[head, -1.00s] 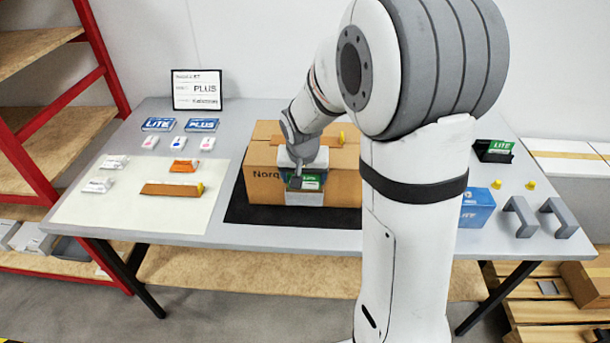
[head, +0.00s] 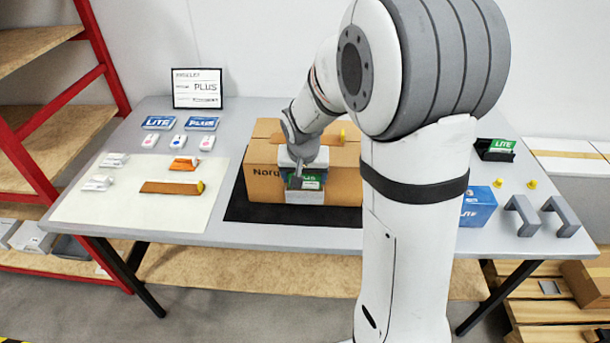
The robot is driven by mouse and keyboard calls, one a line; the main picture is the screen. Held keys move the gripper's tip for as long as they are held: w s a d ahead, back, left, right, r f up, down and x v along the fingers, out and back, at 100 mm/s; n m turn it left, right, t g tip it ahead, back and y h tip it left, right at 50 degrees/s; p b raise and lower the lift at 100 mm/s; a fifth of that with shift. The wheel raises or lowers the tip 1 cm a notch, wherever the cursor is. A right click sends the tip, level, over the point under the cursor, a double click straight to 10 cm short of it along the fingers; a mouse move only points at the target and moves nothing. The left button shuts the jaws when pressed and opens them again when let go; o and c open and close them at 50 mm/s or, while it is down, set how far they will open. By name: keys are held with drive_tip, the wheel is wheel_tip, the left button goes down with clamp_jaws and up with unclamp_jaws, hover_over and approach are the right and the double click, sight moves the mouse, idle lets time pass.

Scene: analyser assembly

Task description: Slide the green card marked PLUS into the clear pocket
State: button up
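A green card (head: 312,183) shows at the front of the cardboard box (head: 345,183), just right of my gripper's dark fingers; its marking is too small to read. My gripper (head: 296,182) points down in front of the box face and partly covers the card. I cannot tell whether the fingers are shut on the card or only beside it. A pale panel (head: 304,198) shows below the card on the box front. The clear pocket cannot be made out apart from this panel.
The box stands on a black mat (head: 250,212). Left lie a cream mat (head: 120,212) with small parts and an orange-brown bar (head: 170,188). A sign reading PLUS (head: 197,88) stands behind. Right are a green LITE card in a black holder (head: 496,155), a blue box (head: 478,208) and grey handles (head: 522,216).

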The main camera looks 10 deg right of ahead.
drive_tip(key=shift+b+x, duration=0.8)
drive_tip(key=shift+x, duration=0.1)
idle(0.5)
drive_tip(key=shift+s+a, duration=0.1)
drive_tip(key=shift+s, duration=0.05)
drive_tip(key=o, duration=1.1)
drive_tip(key=shift+c, duration=0.2)
drive_tip(key=shift+r, duration=0.1)
drive_tip(key=shift+p+v, duration=1.95)
drive_tip(key=shift+v, duration=1.4)
drive_tip(key=shift+s, duration=0.1)
